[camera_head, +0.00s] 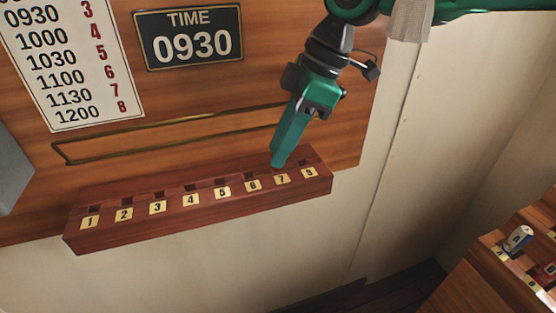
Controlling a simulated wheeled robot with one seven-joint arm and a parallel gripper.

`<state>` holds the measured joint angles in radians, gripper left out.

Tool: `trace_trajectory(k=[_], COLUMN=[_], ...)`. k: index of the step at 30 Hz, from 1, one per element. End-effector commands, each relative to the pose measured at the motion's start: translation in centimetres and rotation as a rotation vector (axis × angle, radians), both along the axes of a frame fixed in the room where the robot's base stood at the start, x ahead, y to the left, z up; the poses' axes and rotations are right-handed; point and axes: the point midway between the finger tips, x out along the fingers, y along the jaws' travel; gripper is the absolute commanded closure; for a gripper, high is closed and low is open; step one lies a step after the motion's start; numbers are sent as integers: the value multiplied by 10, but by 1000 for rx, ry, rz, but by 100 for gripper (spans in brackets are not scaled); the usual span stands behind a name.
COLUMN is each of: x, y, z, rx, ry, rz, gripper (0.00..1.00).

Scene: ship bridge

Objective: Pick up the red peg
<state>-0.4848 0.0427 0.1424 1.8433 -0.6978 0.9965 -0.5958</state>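My gripper (278,165) is green and points down at the wooden peg rack (200,222), with its fingertips at the slot above label 7. The fingers are seen nearly edge-on, so I cannot tell how far apart they are. A trace of red shows at the fingertips, but it is too small to tell whether it is a peg. At the right edge, a small dark red piece (549,269) sits in a wooden tray (487,243), partly cut off by the frame. It may be the red peg.
Free space lies between rack and tray.

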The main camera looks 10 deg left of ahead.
Motion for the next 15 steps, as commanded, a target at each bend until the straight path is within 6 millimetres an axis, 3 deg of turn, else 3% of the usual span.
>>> trace_trajectory(k=[8,12,15], x=[0,0,0], y=[1,1,1], z=[-4,-4,-4], rx=[-1,0,0], ry=[-1,0,0], rz=[1,1,1], gripper=[74,100,100])
